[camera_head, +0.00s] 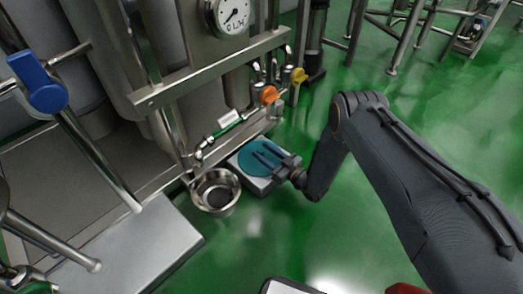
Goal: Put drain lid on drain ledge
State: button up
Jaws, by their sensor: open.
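The drain lid appears as a teal round disc (248,165) lying on a pale grey block-like ledge (261,185), beside the base of the steel equipment. My gripper (258,152) reaches in from the right, with its dark fingers over the lid and covering part of it. The jaws are open. I cannot tell whether the fingers touch the lid.
A round steel drain bowl (215,191) with a dark bottom stands open just left of the ledge. Pipes with an orange valve handle (269,94) and a yellow one (298,75) rise behind. A grey metal platform (140,245) is at lower left. Green floor (350,235) lies clear at right.

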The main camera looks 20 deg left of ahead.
jog(key=p+v, duration=0.3)
jog(key=v, duration=0.7)
jog(key=w+a+r+t+h, duration=0.1)
jog(key=w+a+r+h, duration=0.3)
jog(key=w+r, duration=0.75)
jog(key=s+d+r+m+h, duration=0.1)
jog(key=d+r+m+h, duration=0.15)
jog(key=r, duration=0.65)
jog(key=d+r+m+h, duration=0.1)
jog(key=r+h, duration=0.3)
jog(key=r, duration=0.4)
jog(key=s+d+r+m+g+h, duration=0.1)
jog(key=s+d+r+g+h, duration=0.15)
jog(key=s+r, duration=0.5)
jog(key=s+d+r+m+g+h, duration=0.1)
jog(key=s+d+r+m, duration=0.1)
jog(key=s+d+r, duration=0.5)
jog(key=s+d+r+g, duration=0.2)
jog(key=s, duration=1.2)
jog(key=s+d+r+g, duration=0.2)
jog(key=s, duration=1.1)
jog(key=shift+s+d+r+m+h, duration=0.25)
jog(key=shift+s+m+h, duration=0.05)
jog(key=shift+s+m, duration=0.15)
jog(key=shift+w, duration=0.1)
